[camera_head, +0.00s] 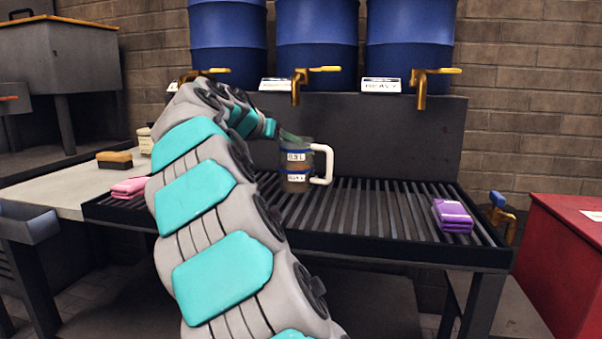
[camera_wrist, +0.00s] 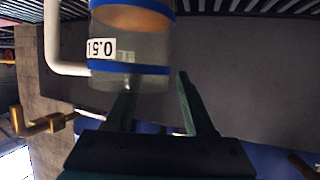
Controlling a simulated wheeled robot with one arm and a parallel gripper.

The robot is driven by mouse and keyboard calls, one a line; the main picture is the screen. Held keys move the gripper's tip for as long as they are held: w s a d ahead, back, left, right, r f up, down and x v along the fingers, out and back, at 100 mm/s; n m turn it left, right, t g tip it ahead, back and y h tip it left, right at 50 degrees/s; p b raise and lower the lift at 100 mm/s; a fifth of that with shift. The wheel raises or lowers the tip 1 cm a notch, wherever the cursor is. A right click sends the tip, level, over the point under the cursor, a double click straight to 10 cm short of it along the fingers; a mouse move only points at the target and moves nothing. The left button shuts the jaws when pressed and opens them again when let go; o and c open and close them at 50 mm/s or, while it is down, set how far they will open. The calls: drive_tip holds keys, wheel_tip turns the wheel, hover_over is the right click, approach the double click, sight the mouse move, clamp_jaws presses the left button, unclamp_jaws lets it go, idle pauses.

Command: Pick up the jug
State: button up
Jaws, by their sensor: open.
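The jug (camera_head: 296,183) stands upright on the slatted rack, clear-walled with blue bands, volume labels and a white handle on its right. Its lower part looks brownish. It also shows upside down in the wrist view (camera_wrist: 148,78), with the handle on the left. My gripper (camera_head: 291,137) is at the jug's top rim in the head view, its fingers partly hidden. In the wrist view, my gripper (camera_wrist: 155,100) is open; one finger overlaps the jug's rim area and the other lies just right of the jug. I cannot tell whether either touches it.
The slatted rack (camera_head: 375,213) is clear right of the jug up to a purple folded cloth (camera_head: 453,215). Blue barrels (camera_head: 318,45) with brass taps (camera_head: 298,88) stand behind and above. A pink cloth (camera_head: 130,187) and a brush (camera_head: 114,160) lie at left. A red cabinet (camera_head: 560,255) stands at right.

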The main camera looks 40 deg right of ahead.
drive_tip(key=shift+d, duration=0.1)
drive_tip(key=shift+c, duration=0.2)
clamp_jaws()
idle(1.1)
